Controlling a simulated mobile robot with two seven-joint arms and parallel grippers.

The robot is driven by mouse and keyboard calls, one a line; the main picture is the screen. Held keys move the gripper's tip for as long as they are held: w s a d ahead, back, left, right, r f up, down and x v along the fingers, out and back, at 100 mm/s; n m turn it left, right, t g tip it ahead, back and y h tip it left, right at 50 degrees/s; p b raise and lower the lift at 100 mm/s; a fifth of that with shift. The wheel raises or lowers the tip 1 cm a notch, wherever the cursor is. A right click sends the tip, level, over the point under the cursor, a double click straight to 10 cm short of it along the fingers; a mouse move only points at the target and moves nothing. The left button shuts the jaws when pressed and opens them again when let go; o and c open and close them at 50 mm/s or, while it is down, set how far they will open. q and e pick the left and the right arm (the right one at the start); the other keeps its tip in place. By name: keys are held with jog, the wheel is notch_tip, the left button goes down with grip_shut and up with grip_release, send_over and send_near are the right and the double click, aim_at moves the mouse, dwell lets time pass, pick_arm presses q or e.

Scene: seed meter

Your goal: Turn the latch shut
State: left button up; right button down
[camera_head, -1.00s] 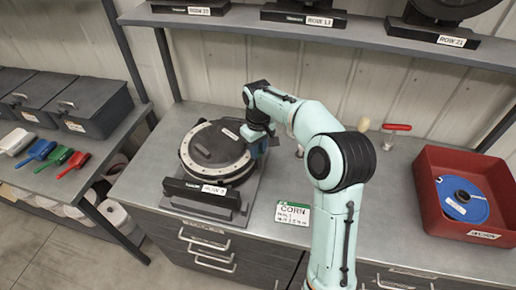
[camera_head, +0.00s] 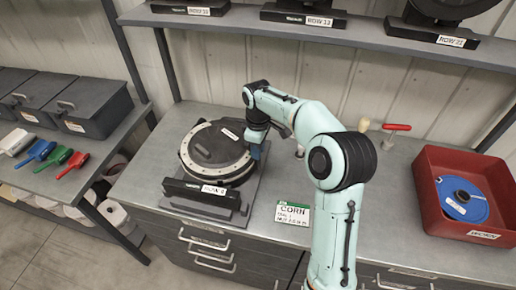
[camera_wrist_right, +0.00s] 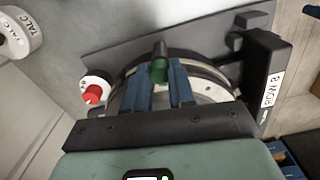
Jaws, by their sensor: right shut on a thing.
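The round dark seed meter (camera_head: 215,150) with a pale metal rim stands on a grey plate on the workbench. It also shows in the wrist view, where its rim (camera_wrist_right: 213,88) curves behind my fingers. My right gripper (camera_head: 258,148) is at the right edge of the meter. In the wrist view its blue fingers (camera_wrist_right: 161,84) are shut on a green-ended latch knob (camera_wrist_right: 160,64), which stands between the fingertips. The rest of the latch is hidden by the fingers and gripper body. My left gripper is in neither view.
A red-knobbed white part (camera_wrist_right: 93,93) is beside the meter. A red bin (camera_head: 432,210) with a blue disc stands at the right. A green-white CORN card (camera_head: 293,213) lies in front.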

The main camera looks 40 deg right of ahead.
dwell(0.3)
jog(key=c, duration=0.9)
grip_release()
jog(key=shift+c, duration=0.2)
notch_tip(320, 180, up, 14)
jog(key=shift+f, duration=0.25)
